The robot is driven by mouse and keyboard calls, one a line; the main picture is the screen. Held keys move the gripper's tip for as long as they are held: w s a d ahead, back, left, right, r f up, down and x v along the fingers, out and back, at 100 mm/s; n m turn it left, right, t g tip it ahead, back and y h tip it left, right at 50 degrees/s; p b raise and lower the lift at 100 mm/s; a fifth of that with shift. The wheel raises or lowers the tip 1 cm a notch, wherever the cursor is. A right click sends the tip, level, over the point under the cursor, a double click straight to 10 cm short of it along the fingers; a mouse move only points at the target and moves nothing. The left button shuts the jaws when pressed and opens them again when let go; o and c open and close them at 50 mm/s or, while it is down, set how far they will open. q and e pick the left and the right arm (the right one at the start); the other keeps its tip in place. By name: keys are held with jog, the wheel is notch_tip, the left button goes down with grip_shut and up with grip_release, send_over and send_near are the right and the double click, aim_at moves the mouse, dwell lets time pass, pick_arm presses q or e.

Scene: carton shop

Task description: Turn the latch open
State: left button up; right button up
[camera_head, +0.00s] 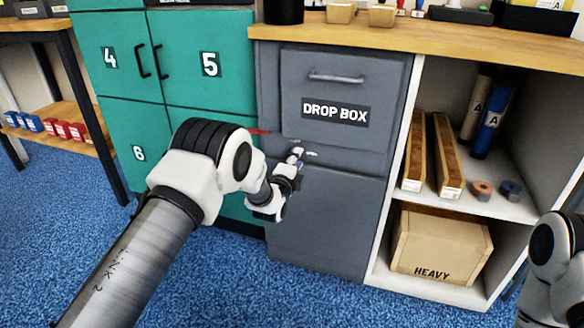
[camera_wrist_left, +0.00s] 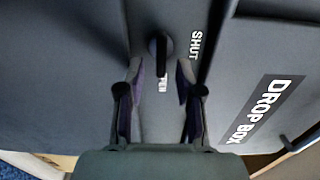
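The latch (camera_wrist_left: 161,50) is a small dark knob on the grey drop box cabinet (camera_head: 330,215). In the left wrist view its dark bar points down the picture, towards a partly covered label ending in "PEN" (camera_wrist_left: 163,84). A "SHUT" label (camera_wrist_left: 195,43) is to its right. My left gripper (camera_wrist_left: 158,85) is open, its two fingers apart on either side of the line to the latch. I see no contact with it. In the head view my left gripper (camera_head: 297,157) is at the cabinet front below the drawer and hides the latch. My right gripper is out of view.
The drop box drawer (camera_head: 300,100) with its handle (camera_head: 336,77) is above my left gripper. Green lockers (camera_head: 215,108) stand to the left. An open shelf (camera_head: 490,205) with tubes and a "HEAVY" carton (camera_head: 440,245) is to the right. My right arm shows at the lower right.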

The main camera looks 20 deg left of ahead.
pick_arm(q)
jog(key=s, duration=1.1)
jog(key=shift+a, duration=0.2)
jog(key=shift+s, duration=0.1)
jog(key=s+a+f+n+g, duration=0.2)
jog(key=s+f+g, duration=0.2)
jog(key=s+f, duration=0.6)
jog(key=s+a+f+n+g, duration=0.15)
jog(key=s+f+g, duration=0.25)
jog(key=s+f, duration=0.6)
jog(key=s+f+n+g, duration=0.45)
jog(key=s+n, duration=0.25)
jog(key=s, duration=0.5)
jog(key=s+f+n+g, duration=0.3)
jog(key=s+n+g, duration=0.4)
jog(key=s, duration=0.5)
notch_tip(320, 180, up, 38)
jog(key=n+t+p, duration=0.1)
jog(key=p, duration=3.6)
jog(key=shift+d+y, duration=0.3)
